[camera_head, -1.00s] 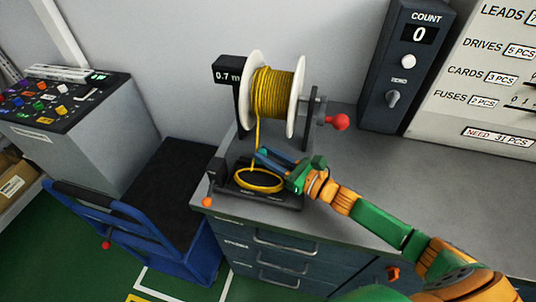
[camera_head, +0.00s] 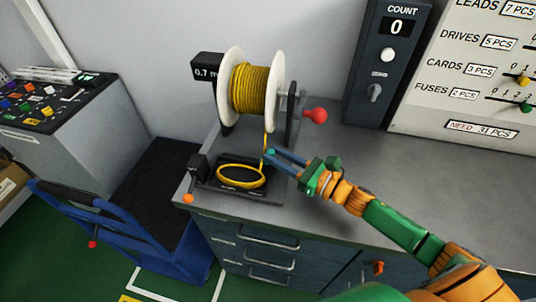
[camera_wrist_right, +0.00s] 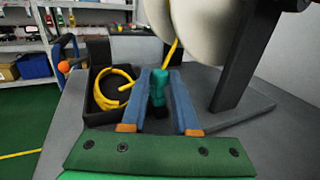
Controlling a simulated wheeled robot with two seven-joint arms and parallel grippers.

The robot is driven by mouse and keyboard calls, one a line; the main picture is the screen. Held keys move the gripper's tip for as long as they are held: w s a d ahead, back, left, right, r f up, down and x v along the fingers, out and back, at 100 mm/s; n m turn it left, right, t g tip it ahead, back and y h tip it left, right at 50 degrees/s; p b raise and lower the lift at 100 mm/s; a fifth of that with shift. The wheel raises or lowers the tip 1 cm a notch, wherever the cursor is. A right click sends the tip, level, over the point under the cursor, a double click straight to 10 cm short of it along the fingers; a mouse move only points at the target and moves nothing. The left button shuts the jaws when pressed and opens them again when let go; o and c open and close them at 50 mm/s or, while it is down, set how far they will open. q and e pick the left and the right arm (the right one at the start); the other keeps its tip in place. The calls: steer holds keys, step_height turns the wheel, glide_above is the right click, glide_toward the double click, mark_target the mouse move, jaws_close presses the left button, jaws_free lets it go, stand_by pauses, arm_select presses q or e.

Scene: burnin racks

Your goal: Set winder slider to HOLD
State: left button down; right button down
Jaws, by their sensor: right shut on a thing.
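The winder has a white-flanged spool of yellow wire (camera_head: 250,90) and a black base tray with a loose yellow coil (camera_head: 240,176). A teal knob (camera_head: 270,152), apparently the slider, stands under the spool's right side; it also shows in the right wrist view (camera_wrist_right: 158,84). My right gripper (camera_head: 273,155) has its blue fingers on either side of this knob and is shut on it. In the right wrist view the fingers (camera_wrist_right: 162,76) flank the knob. A yellow strand runs down from the spool close to the fingertips. No readable HOLD mark shows. My left gripper is out of view.
A red-knobbed crank (camera_head: 315,114) sticks out right of the spool. The COUNT box (camera_head: 386,70) and a white sign board (camera_head: 450,95) stand behind. The grey bench (camera_head: 400,160) is clear on the right. A blue cart (camera_head: 150,215) stands to the left.

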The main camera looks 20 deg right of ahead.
steer(key=c, duration=0.7)
jaws_free()
steer(key=shift+w, duration=0.1)
steer(key=shift+d, duration=0.1)
steer(key=shift+s+d+f, duration=0.15)
steer(key=shift+s, duration=0.2)
steer(key=b+v, duration=0.1)
steer(key=v, duration=0.4)
steer(key=shift+s+d, duration=0.1)
steer(key=shift+s, duration=0.05)
steer(key=shift+s+d, duration=0.25)
steer(key=shift+s, duration=0.15)
